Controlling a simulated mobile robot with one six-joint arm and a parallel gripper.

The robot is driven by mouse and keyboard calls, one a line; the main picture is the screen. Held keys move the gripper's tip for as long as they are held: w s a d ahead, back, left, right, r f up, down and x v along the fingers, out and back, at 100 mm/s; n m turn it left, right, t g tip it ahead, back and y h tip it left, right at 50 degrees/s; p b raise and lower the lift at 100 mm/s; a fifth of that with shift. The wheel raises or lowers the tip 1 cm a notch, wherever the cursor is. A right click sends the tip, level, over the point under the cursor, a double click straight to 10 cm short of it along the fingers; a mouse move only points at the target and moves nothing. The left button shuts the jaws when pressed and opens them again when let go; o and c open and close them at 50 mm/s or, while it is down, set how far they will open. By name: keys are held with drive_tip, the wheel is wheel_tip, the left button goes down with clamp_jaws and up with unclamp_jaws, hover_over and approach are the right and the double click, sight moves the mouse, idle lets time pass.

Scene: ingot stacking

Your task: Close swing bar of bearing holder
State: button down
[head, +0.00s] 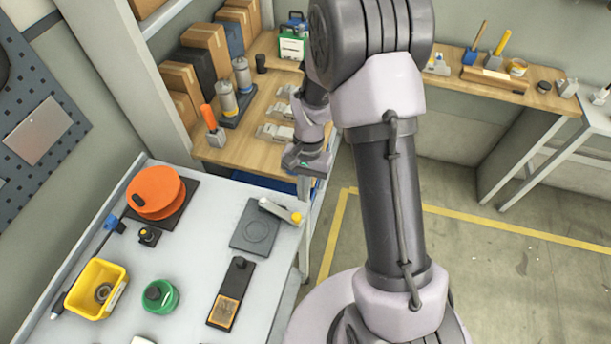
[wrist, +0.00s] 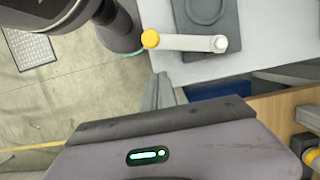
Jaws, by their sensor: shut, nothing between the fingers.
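The bearing holder (head: 250,236) is a flat dark grey plate with a round ring outline, near the right edge of the white table. Its swing bar (head: 281,210) is white with a yellow end and points right, away from the ring, along the plate's far edge. In the wrist view, the swing bar (wrist: 186,41) lies across the top, its yellow end at the table's edge; the holder (wrist: 228,22) is partly cut off. My gripper (head: 303,163) is shut and empty, beyond the bar and apart from it. Its fingertips are hard to make out.
The white table (head: 205,205) also holds an orange disc (head: 155,190), a yellow bin (head: 97,288) with a ring inside, a green cup (head: 160,296) and a black-orange block (head: 230,295). A wooden bench (head: 245,155) with boxes stands behind. Open floor lies right.

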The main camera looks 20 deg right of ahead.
drive_tip(key=shift+s+a+r, duration=0.1)
drive_tip(key=shift+s+a, duration=0.35)
drive_tip(key=shift+s, duration=0.2)
drive_tip(key=shift+s+a+r, duration=0.1)
drive_tip(key=shift+s+a, duration=0.35)
drive_tip(key=shift+s, duration=0.15)
